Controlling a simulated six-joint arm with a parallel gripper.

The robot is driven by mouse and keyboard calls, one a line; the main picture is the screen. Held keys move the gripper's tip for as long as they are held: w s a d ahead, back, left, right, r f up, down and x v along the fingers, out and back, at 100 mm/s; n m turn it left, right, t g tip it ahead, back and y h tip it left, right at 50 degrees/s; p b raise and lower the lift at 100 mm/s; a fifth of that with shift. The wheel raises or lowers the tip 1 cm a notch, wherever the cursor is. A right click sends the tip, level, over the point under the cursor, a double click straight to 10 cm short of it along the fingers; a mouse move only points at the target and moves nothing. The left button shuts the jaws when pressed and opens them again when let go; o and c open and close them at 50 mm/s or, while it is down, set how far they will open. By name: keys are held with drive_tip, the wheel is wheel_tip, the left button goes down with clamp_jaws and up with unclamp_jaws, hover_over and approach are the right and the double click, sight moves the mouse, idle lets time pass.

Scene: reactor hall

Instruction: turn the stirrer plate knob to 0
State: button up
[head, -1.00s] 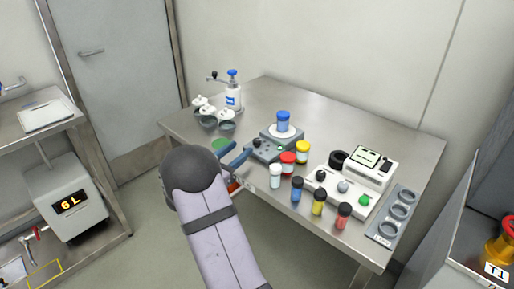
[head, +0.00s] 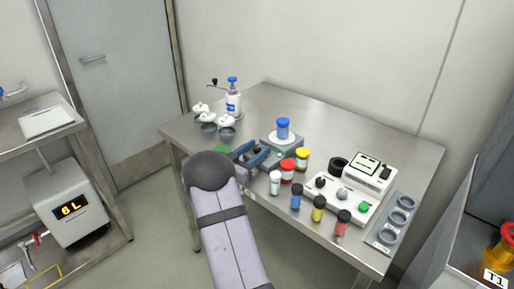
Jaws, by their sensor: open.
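The stirrer plate (head: 296,143) is a grey unit with a pale round top near the middle of the steel table. A blue-capped jar (head: 283,128) stands on its top. My gripper (head: 257,153) is open, with its blue fingers at the stirrer plate's front left control panel. The fingers cover much of that panel, so the knob and its setting cannot be made out. I cannot tell whether the fingers touch the knob.
Several capped vials (head: 296,196) stand close to the right of my gripper. A white device with knobs (head: 335,196) and a grey ring rack (head: 383,236) are further right. A blue-topped bottle (head: 233,100) and several white-lidded pots (head: 227,122) stand at the back left.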

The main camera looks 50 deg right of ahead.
drive_tip(key=shift+d, duration=0.35)
drive_tip(key=shift+c, duration=0.5)
clamp_jaws()
drive_tip(key=shift+t, duration=0.3)
drive_tip(key=n+t+y+b, duration=0.1)
drive_tip(key=n+t, duration=0.1)
drive_tip(key=t, duration=0.1)
drive_tip(key=shift+d+n+t+b, duration=0.1)
drive_tip(key=shift+n+t+b, duration=0.2)
drive_tip(key=shift+n+b, duration=0.1)
drive_tip(key=shift+r+n+t+y+b, duration=0.1)
drive_tip(key=shift+n+t+y+b, duration=0.2)
drive_tip(key=shift+n+t+b, duration=0.45)
drive_tip(key=shift+p, duration=0.35)
